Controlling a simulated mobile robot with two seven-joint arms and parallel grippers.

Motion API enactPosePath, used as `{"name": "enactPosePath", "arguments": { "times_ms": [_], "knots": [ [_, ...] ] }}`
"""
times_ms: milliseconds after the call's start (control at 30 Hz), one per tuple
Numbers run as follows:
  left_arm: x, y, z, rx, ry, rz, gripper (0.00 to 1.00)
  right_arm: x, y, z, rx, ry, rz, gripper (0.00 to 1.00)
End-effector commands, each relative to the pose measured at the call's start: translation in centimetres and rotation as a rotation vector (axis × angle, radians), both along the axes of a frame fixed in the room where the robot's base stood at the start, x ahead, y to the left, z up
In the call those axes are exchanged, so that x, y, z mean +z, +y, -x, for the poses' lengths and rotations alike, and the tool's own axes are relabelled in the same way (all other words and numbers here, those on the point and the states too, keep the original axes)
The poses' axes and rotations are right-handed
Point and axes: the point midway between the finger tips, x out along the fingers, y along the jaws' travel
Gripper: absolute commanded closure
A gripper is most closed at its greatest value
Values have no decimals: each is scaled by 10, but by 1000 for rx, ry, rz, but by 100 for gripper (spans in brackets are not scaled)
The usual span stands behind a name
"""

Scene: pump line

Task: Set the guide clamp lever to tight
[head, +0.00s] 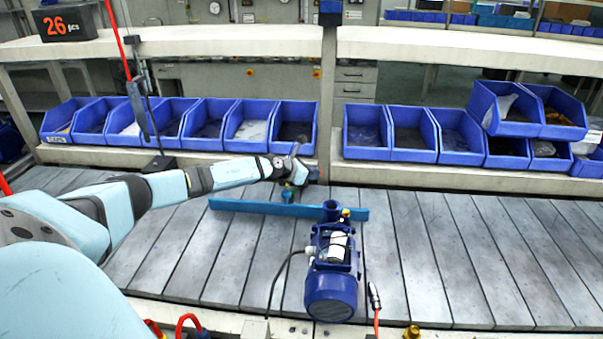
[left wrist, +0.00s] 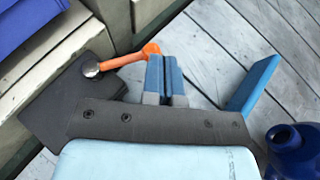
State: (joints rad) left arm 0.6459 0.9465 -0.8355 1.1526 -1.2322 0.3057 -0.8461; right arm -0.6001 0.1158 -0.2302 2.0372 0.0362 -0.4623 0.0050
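The orange clamp lever (left wrist: 128,58) shows in the left wrist view. It runs from a round metal pivot (left wrist: 91,69) on a dark block (left wrist: 60,100) to a rounded end by my fingertips. My left gripper (left wrist: 164,62) has its two blue fingers close together with nothing visible between them. The lever's end is beside or behind the left fingertip; I cannot tell whether they touch. In the head view my left gripper (head: 290,192) is at the blue guide rail (head: 245,206), and the arm largely hides the clamp. No tight mark is readable. My right gripper is not in view.
A blue pump (head: 332,285) stands on the slatted conveyor (head: 440,250), right of the gripper and against the rail. Blue bins (head: 255,130) line the shelf behind the arm. A black cable hangs left of the pump. The conveyor's right side is clear.

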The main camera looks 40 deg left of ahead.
Motion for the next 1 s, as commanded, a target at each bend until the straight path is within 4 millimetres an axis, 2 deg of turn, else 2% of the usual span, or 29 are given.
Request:
{"name": "enactPosePath", "arguments": {
  "times_ms": [400,667,1000],
  "knots": [
    [-1,-5,-20,0,0,0,100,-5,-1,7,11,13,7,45],
    [-1,-4,-19,0,0,0,100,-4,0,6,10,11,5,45],
    [-1,7,-11,1,0,0,100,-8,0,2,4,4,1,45]
  ]
}}
